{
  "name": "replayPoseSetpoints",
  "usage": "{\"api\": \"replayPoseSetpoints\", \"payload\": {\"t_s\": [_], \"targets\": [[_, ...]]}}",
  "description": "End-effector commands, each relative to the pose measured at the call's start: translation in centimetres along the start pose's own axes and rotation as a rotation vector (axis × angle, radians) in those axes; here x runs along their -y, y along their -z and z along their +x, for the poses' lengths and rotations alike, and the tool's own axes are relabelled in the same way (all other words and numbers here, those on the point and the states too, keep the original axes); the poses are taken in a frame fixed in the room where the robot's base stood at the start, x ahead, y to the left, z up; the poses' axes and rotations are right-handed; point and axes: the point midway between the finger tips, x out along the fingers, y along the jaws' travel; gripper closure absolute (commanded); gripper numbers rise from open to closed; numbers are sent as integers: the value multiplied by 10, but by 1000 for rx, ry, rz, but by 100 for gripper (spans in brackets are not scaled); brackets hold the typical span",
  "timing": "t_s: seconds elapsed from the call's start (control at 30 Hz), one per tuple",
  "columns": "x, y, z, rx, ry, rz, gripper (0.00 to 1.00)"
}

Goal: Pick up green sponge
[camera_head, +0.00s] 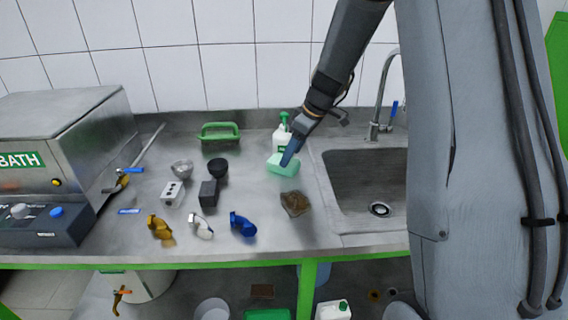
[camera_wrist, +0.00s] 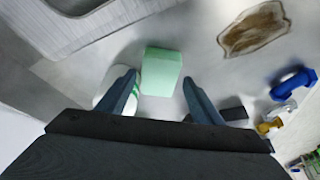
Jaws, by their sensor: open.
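The green sponge (camera_head: 283,167) is a light mint block lying on the steel counter, left of the sink. In the wrist view the sponge (camera_wrist: 161,71) lies beyond the fingertips, roughly midway between the two fingers. My gripper (camera_head: 290,156) comes down from the upper right, and its fingers overlap the sponge in the head view. In the wrist view my gripper (camera_wrist: 160,82) is open with nothing between its fingers. I cannot tell whether a finger touches the sponge.
A white bottle with a green top (camera_head: 282,134) stands right behind the sponge. Blue, white and brass fittings and small boxes lie left.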

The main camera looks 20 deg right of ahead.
Motion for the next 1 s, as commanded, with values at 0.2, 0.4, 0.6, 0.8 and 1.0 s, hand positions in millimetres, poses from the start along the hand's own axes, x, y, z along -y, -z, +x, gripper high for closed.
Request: {"api": "replayPoseSetpoints", "payload": {"t_s": [0.2, 0.4, 0.6, 0.8, 1.0], "targets": [[0, -1, 25, 2, 0, 1, 40], [0, -1, 32, 2, -1, 0, 40], [0, -1, 32, 1, -1, 0, 50], [0, -1, 32, 2, -1, 0, 71], [0, -1, 31, 1, -1, 0, 74]]}}
